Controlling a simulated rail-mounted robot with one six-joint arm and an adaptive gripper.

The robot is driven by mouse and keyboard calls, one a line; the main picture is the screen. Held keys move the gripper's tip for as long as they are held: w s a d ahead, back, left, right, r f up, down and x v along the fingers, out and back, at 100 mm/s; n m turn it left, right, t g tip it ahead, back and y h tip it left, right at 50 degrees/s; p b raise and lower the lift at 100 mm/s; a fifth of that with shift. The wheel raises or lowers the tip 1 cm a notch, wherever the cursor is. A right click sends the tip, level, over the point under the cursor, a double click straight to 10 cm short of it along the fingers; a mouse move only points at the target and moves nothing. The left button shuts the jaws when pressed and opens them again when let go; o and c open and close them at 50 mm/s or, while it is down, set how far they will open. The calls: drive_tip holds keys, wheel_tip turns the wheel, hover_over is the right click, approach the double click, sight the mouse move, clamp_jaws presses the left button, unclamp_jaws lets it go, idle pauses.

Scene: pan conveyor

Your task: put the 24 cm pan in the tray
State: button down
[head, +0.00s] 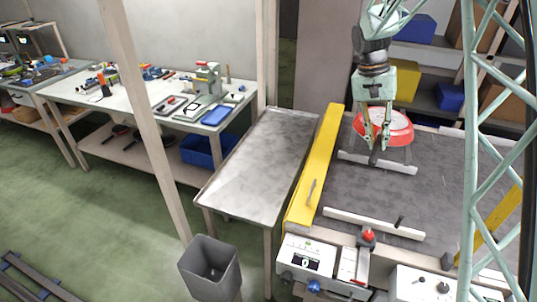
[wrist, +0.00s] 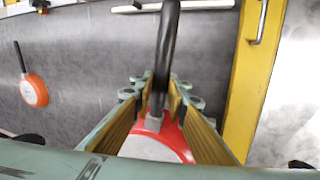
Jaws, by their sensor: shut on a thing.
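A red pan (head: 398,124) with a pale round face and a black handle (wrist: 168,45) is over the dark conveyor belt (head: 440,185). My gripper (head: 376,143) is shut on the handle, near where it joins the pan. In the wrist view the handle runs between the fingers of my gripper (wrist: 158,100), and the red pan's rim (wrist: 180,138) shows below them, partly hidden. I cannot read a size on the pan. A grey metal tray (head: 262,160) with a low rim stands left of the conveyor, bare. Its surface also shows at the right of the wrist view (wrist: 298,95).
A yellow rail (head: 318,165) runs between tray and conveyor, with a metal handle on it. A smaller orange pan (wrist: 34,90) lies on the belt at the left of the wrist view. White bars (head: 372,224) cross the belt. A grey bin (head: 209,263) stands before the tray.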

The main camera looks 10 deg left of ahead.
drive_tip(key=shift+a, duration=0.1)
drive_tip(key=s+a+f+n+b, duration=0.1)
drive_tip(key=s+a+f, duration=0.15)
drive_tip(key=a, duration=0.45)
drive_tip(key=s+a+f+n, duration=0.1)
drive_tip(key=a+f, duration=0.2)
drive_tip(key=a, duration=0.5)
drive_tip(key=s+a+f+n+b, duration=0.1)
drive_tip(key=s+a+f, duration=0.1)
drive_tip(key=a, duration=0.5)
drive_tip(key=s+a+f+n, duration=0.1)
drive_tip(key=s+a+f, duration=0.2)
drive_tip(key=s+a, duration=0.2)
drive_tip(key=s+a+f+n+t+b, duration=0.1)
drive_tip(key=s+a+f, duration=0.2)
drive_tip(key=a, duration=0.6)
drive_tip(key=s+a+f+n, duration=0.1)
drive_tip(key=s+a+f, duration=0.2)
drive_tip(key=s+a, duration=0.3)
drive_tip(key=shift+s+a+t, duration=0.4)
drive_tip(key=shift+s, duration=0.25)
drive_tip(key=shift+f, duration=0.15)
wheel_tip(320, 180, down, 6)
drive_tip(key=b, duration=0.1)
drive_tip(key=shift+b, duration=0.35)
